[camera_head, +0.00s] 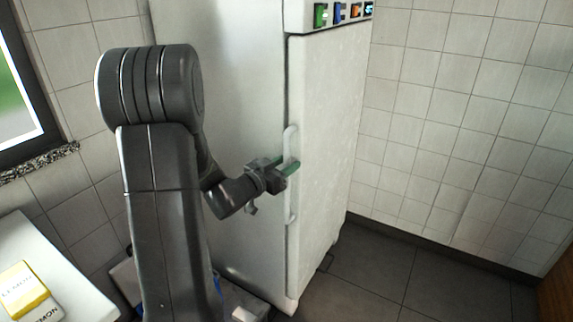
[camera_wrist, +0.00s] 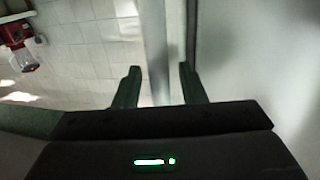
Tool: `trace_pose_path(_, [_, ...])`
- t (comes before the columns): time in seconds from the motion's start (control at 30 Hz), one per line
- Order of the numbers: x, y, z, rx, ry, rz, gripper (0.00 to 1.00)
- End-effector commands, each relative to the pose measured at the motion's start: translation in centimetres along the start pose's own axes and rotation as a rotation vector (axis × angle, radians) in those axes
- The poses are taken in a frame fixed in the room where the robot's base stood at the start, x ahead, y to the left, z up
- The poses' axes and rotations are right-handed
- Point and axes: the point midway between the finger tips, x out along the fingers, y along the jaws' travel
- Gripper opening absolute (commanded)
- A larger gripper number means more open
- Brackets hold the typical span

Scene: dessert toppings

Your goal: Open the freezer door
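The freezer (camera_head: 245,120) is a tall pale cabinet. Its white door (camera_head: 330,130) faces right and looks shut in the head view. A vertical white handle (camera_head: 291,205) runs along the door's near edge. My gripper (camera_head: 286,164) is at the handle's middle height, its green fingers on either side of the bar. In the wrist view, my gripper (camera_wrist: 159,72) has its fingers spread apart, with the pale handle bar (camera_wrist: 154,45) between or just beyond them. A gap shows beside the fingers; I cannot tell whether either one touches the bar.
A white counter (camera_head: 55,260) with a yellow lemon box (camera_head: 22,288) is at the left. A tiled wall (camera_head: 450,110) stands behind and right of the freezer. The dark floor (camera_head: 370,275) before the door is clear. A red appliance (camera_wrist: 17,35) shows in the wrist view.

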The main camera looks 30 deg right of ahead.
Motion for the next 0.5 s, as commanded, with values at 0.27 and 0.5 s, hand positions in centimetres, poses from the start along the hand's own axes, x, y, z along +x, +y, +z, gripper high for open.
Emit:
trace_pose_path(0.27, [0.51,0.02,-0.01,0.000,0.000,0.000,0.37])
trace_pose_path(0.5, [0.48,0.02,-0.01,0.000,0.000,0.000,0.06])
